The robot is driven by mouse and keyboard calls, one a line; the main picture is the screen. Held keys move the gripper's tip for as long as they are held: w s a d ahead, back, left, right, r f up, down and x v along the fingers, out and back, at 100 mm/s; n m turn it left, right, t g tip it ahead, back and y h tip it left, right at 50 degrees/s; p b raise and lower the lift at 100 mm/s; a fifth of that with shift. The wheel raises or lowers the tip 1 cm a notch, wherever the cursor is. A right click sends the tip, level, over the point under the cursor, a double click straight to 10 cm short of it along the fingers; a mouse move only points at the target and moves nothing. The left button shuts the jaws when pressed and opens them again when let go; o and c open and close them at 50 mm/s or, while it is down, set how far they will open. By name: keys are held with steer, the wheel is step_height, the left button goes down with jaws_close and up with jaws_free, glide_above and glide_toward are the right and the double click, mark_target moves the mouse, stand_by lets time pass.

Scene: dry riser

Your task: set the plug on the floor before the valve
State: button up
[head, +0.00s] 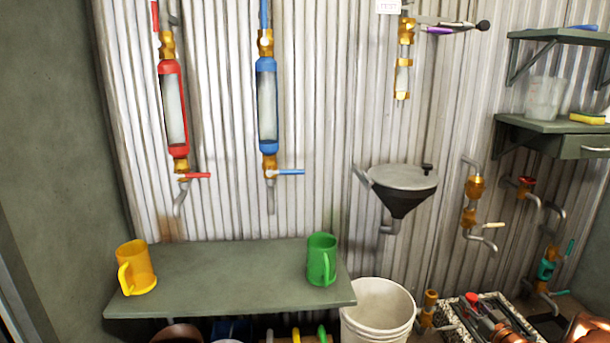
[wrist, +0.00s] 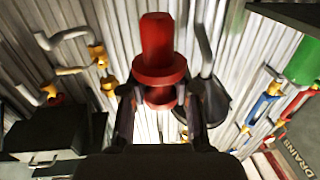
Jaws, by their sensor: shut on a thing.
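A red plug (wrist: 158,68) with a wide round collar is held upright in the picture by my gripper (wrist: 160,98) in the wrist view. The two dark fingers are shut on its lower part, one on each side. No floor shows under it in that view. My gripper does not show in the head view. Several valves show in the head view: one with a red lever (head: 195,176), one with a blue lever (head: 290,172), a brass one with a pale lever (head: 470,217) and a red-handled one (head: 525,182). I cannot tell which is meant.
A green bench (head: 230,280) bears a yellow mug (head: 137,268) and a green mug (head: 321,260). A white bucket (head: 378,315) stands beside it. A dark funnel (head: 400,190) is on the wall. A crate of fittings (head: 455,312) crowds the lower right.

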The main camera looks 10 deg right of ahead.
steer(key=w+a+r+h, duration=0.1)
steer(key=w+a+r, duration=1.2)
steer(key=a+r, duration=0.35)
steer(key=s+a+r+m, duration=0.1)
steer(key=a+r, duration=0.4)
steer(key=a, duration=0.8)
steer(key=s+a+r, duration=0.1)
steer(key=a+r, duration=0.4)
steer(key=a, duration=0.7)
step_height(320, 180, up, 35)
steer(key=p, duration=3.5)
steer(key=shift+d+h, duration=0.2)
steer(key=shift+h, duration=0.2)
steer(key=shift+f, duration=0.1)
